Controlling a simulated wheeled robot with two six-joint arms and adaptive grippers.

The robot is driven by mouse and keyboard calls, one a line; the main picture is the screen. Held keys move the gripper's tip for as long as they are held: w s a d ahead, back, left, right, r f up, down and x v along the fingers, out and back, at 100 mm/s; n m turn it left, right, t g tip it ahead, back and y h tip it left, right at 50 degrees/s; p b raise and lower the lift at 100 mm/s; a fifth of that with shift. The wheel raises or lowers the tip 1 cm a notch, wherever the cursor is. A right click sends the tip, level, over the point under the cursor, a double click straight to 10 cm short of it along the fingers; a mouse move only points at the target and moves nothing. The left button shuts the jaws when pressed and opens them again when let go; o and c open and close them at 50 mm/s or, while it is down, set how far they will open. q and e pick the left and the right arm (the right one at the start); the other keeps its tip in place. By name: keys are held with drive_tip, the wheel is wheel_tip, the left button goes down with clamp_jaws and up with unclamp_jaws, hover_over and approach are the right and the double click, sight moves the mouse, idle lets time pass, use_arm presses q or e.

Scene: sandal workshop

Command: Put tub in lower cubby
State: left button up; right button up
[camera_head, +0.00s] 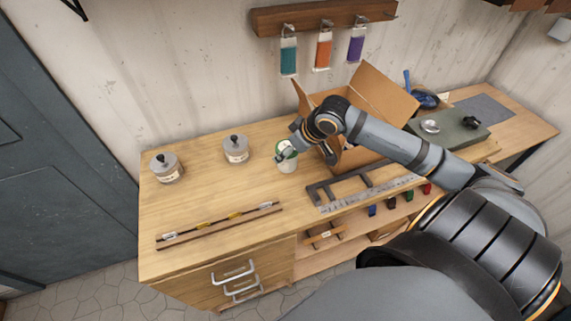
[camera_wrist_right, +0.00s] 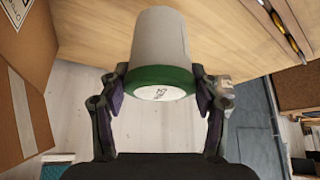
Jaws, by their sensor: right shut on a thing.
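The tub (camera_head: 287,165) is small and whitish with a green rim and lid. It is at the bench's middle, left of the cardboard box; I cannot tell whether it touches the bench top. My right gripper (camera_head: 286,152) is shut on it. In the right wrist view, the tub (camera_wrist_right: 160,40) sits between the two fingers of my right gripper (camera_wrist_right: 160,88), with its green lid and pale label toward the camera. An open cubby (camera_head: 310,267) shows under the bench top, right of the drawers; its inside is partly hidden by my arm. My left gripper is not in view.
An open cardboard box (camera_head: 375,95) stands behind my right forearm. A dark frame (camera_head: 345,187) and a ruler (camera_head: 365,195) lie in front. Two lidded jars (camera_head: 236,150) stand to the left. A long wooden strip (camera_head: 220,225) lies near the front edge. The bench's left middle is clear.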

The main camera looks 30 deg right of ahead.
drive_tip(key=w+f, duration=0.1)
drive_tip(key=w+d+f, duration=0.1)
drive_tip(key=f, duration=0.1)
drive_tip(key=w+f, duration=0.1)
drive_tip(key=shift+w+d+f, duration=0.25)
drive_tip(key=shift+f, duration=0.05)
wheel_tip(320, 180, down, 2)
drive_tip(key=shift+f+p, duration=0.15)
drive_tip(key=shift+p, duration=0.5)
drive_tip(key=shift+f, duration=0.35)
drive_tip(key=o, duration=1.4)
drive_tip(key=shift+s+f, duration=0.1)
drive_tip(key=shift+f, duration=0.05)
drive_tip(key=shift+c, duration=0.2)
